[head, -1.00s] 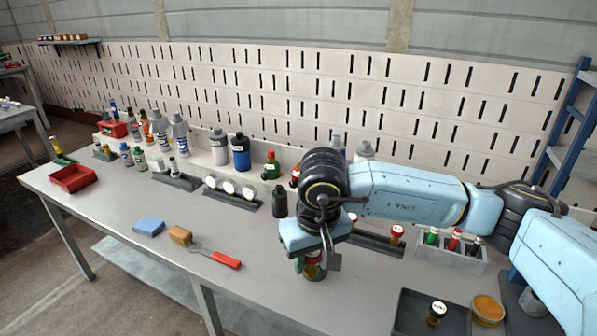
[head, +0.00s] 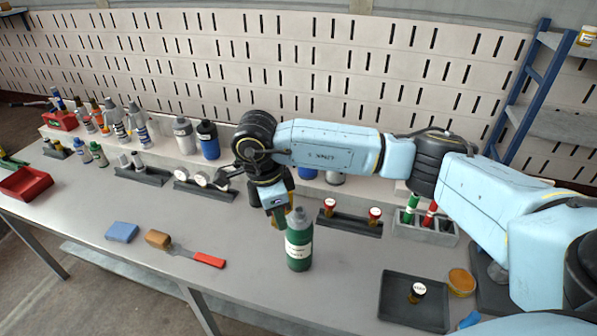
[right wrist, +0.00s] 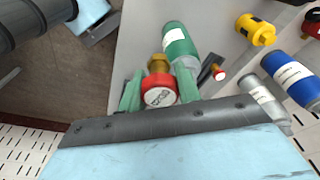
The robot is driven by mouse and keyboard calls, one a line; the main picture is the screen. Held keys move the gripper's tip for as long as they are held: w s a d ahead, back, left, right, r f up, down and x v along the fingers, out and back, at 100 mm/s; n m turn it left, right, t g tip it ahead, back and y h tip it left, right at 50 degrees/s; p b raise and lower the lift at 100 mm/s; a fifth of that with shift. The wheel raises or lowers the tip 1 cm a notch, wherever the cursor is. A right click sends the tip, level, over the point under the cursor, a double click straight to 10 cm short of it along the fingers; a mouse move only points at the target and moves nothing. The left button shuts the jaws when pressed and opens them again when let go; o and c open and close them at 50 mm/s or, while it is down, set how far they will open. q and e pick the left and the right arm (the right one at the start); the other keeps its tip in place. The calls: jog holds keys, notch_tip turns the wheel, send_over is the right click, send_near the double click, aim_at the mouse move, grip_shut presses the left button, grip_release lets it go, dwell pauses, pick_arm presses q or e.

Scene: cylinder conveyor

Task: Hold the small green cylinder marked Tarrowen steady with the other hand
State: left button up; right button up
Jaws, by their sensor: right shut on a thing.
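A green cylinder (head: 299,252) with a white label and a grey top stands upright on the bench; it also shows in the right wrist view (right wrist: 178,42). Its lettering is too small to read. A smaller green cylinder (head: 411,208) stands in the grey rack, its mark also unreadable. My right gripper (head: 281,214) is just behind and left of the top of the labelled cylinder. It is shut on a red-capped amber jar (right wrist: 160,92), which sits between its green fingers. Whether the jar touches the cylinder I cannot tell. My left gripper is not in view.
The grey rack (head: 425,232) and two red-capped jars (head: 375,213) are behind. A sponge (head: 157,238) and red-handled brush (head: 209,259) lie left. Bench between is clear.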

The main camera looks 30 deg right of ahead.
jog(key=m, duration=0.1)
jog(key=m+p, duration=0.1)
jog(key=m, duration=0.1)
jog(key=d+r+m+p, duration=0.1)
jog(key=m, duration=0.1)
jog(key=shift+w+g+y, duration=0.3)
jog(key=shift+w+g, duration=0.1)
jog(key=d+m+y+p, duration=0.1)
jog(key=m+p, duration=0.2)
jog(key=m, duration=0.6)
jog(key=w+d+r+m+y+p, duration=0.1)
jog(key=d+m+p, duration=0.1)
jog(key=m, duration=0.6)
jog(key=d+r+m+t+y+p, duration=0.1)
jog(key=d+m+p, duration=0.1)
jog(key=m+p, duration=0.3)
jog(key=shift+w+m, duration=0.15)
jog(key=shift+m, duration=2.15)
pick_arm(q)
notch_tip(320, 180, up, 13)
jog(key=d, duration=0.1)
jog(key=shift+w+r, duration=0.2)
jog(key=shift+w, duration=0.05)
pick_arm(e)
jog(key=shift+d+f+m, duration=0.1)
jog(key=shift+d+m, duration=0.15)
jog(key=shift+m, duration=1.05)
